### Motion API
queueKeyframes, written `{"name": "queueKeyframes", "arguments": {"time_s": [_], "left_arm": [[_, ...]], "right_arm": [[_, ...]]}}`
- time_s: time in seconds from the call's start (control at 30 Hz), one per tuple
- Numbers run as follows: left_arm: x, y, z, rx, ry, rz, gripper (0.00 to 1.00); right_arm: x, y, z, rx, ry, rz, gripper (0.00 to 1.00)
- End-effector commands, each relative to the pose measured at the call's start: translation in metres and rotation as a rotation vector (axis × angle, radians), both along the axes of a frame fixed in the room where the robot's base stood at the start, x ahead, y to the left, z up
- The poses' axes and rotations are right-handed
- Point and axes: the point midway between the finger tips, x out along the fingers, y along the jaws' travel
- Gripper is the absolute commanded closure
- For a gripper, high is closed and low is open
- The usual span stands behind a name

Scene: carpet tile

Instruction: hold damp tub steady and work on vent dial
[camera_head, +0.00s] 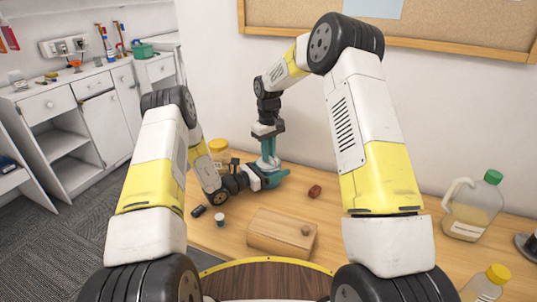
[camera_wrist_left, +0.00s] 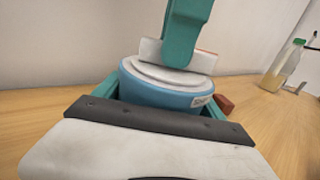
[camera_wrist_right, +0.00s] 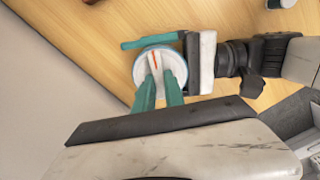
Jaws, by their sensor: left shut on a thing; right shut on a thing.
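The damp tub (camera_wrist_left: 150,88) is blue with a white top and a small label, upright on the table in the left wrist view. My left gripper (camera_head: 270,178) is shut on its sides, with teal fingers at either side of the tub. The vent dial (camera_wrist_right: 155,62) is a pale raised piece with a red mark, on top of the tub. My right gripper (camera_head: 268,158) comes down from above, its teal fingers shut on the dial. In the head view the grippers hide most of the tub.
A red-brown object (camera_head: 314,191) lies right of the tub. A wooden box (camera_head: 280,236), a small cup (camera_head: 220,219) and a black item (camera_head: 198,211) are nearer. A yellow-lidded jar (camera_head: 218,147) stands behind left; a green-capped jug (camera_head: 472,210) and yellow-capped bottle (camera_head: 486,287) are right.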

Motion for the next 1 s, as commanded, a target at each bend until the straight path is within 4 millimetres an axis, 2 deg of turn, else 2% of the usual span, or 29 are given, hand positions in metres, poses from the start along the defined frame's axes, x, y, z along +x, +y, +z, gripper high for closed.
{"name": "queueKeyframes", "arguments": {"time_s": [0.13,0.17,0.27,0.67,0.77,1.0], "left_arm": [[0.000,0.001,-0.001,0.001,0.001,0.002,0.71],[0.000,0.001,-0.001,0.001,0.001,0.002,0.71],[0.000,0.001,-0.001,0.001,0.001,0.002,0.71],[0.000,0.000,0.000,0.001,0.001,0.001,0.71],[0.000,0.000,0.000,0.001,0.001,0.000,0.71],[0.000,0.000,0.000,0.000,0.000,0.000,0.71]], "right_arm": [[0.000,-0.001,0.000,-0.002,0.000,0.000,1.00],[0.000,-0.001,0.000,-0.002,0.000,0.000,0.84],[0.000,-0.001,0.000,-0.002,-0.001,-0.001,0.65],[0.000,0.000,0.005,0.000,-0.001,-0.001,0.64],[0.001,0.000,0.019,0.000,-0.004,-0.002,0.64],[0.001,0.000,0.070,0.000,-0.005,-0.001,0.64]]}}
